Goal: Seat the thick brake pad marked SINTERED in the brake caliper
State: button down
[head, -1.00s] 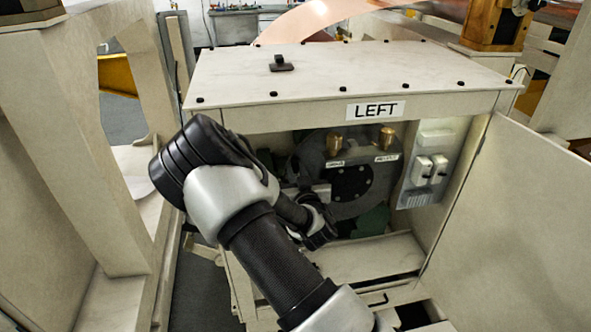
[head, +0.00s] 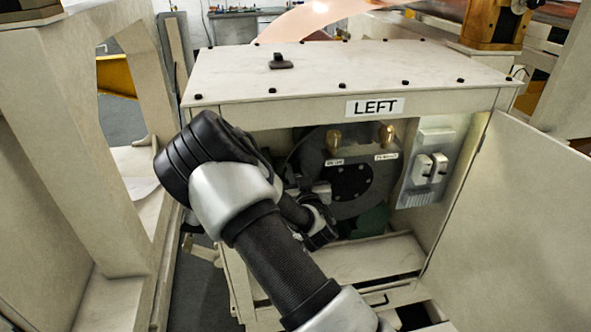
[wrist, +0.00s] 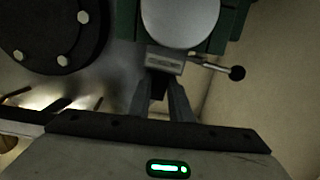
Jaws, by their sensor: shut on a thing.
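My gripper (head: 322,233) is inside the open cabinet marked LEFT, low in front of the dark disc (head: 375,198). In the wrist view its fingers (wrist: 164,82) are close together on a small grey block with a marked face (wrist: 166,63), which looks like the brake pad. Its lettering is too small to read. The block is just below a round grey cylinder (wrist: 180,20) set among green parts (wrist: 126,22). I cannot tell which of these belong to the caliper, or whether the block touches them. In the head view my arm hides the held block.
A lever with a black knob (wrist: 236,73) sticks out right of the block. A bolted dark hub (wrist: 58,35) is at upper left. Two brass knobs (head: 387,135) and a switch box (head: 432,168) sit inside the cabinet. Its door (head: 500,230) stands open at right.

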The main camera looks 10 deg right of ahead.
jog(key=shift+s+a+f+b, duration=0.15)
jog(key=shift+f+b, duration=0.2)
jog(key=shift+f, duration=0.4)
jog(key=shift+s+d+f+b, duration=0.1)
jog(key=shift+f+b, duration=0.25)
jog(key=shift+f, duration=0.4)
jog(key=shift+w+f+g, duration=0.3)
jog(key=shift+w+f, duration=0.05)
jog(key=shift+b, duration=0.45)
